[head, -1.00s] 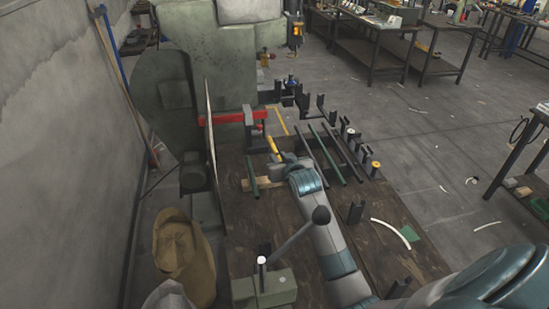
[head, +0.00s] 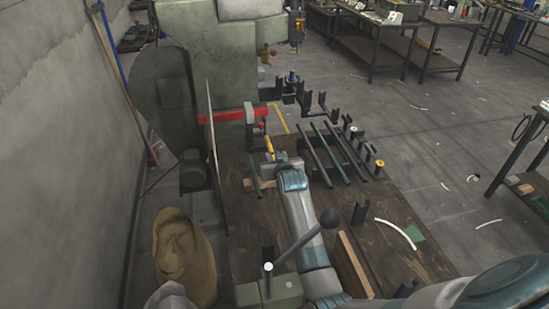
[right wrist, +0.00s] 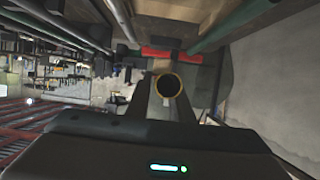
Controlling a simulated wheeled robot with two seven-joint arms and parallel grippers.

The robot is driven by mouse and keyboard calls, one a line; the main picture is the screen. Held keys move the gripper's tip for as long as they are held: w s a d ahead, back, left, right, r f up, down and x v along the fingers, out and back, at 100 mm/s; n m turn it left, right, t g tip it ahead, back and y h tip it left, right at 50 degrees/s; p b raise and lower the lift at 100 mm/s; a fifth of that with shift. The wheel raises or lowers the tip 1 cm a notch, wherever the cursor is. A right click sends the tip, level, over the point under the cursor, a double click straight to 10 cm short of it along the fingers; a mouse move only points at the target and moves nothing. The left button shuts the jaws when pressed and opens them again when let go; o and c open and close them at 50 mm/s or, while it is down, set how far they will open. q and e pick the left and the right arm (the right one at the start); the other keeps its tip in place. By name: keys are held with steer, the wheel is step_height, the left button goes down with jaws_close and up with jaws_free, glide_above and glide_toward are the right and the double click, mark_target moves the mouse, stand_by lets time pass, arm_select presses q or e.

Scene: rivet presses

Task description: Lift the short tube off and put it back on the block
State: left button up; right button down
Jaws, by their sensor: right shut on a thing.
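My right gripper (head: 274,157) is shut on a short yellow tube (head: 269,146), held tilted above the far part of the dark table. In the right wrist view the tube's round, hollow yellow-rimmed end (right wrist: 168,85) shows between the fingers. Left of the gripper, a short green tube (head: 254,179) lies across a pale wooden block (head: 262,184). The block is partly hidden by my arm. The green tube (right wrist: 232,26) and the wood (right wrist: 190,12) also show at the top of the right wrist view. My left gripper is not in view.
Several long tubes (head: 330,152) lie on supports right of the gripper. A red bar (head: 220,118) and the green press (head: 215,60) stand beyond it. A lever with a dark ball (head: 329,218) stands close to my right arm. The table's right front (head: 410,255) has free room.

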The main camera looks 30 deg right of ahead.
steer(key=shift+p, duration=0.3)
steer(key=shift+f+b, duration=1.45)
steer(key=shift+f, duration=1.1)
steer(key=shift+f+b, duration=0.8)
steer(key=shift+f, duration=0.5)
steer(key=c, duration=1.5)
jaws_free()
steer(key=shift+s, duration=0.1)
steer(key=b+v, duration=0.2)
steer(key=v, duration=1.5)
steer(key=shift+s, duration=0.1)
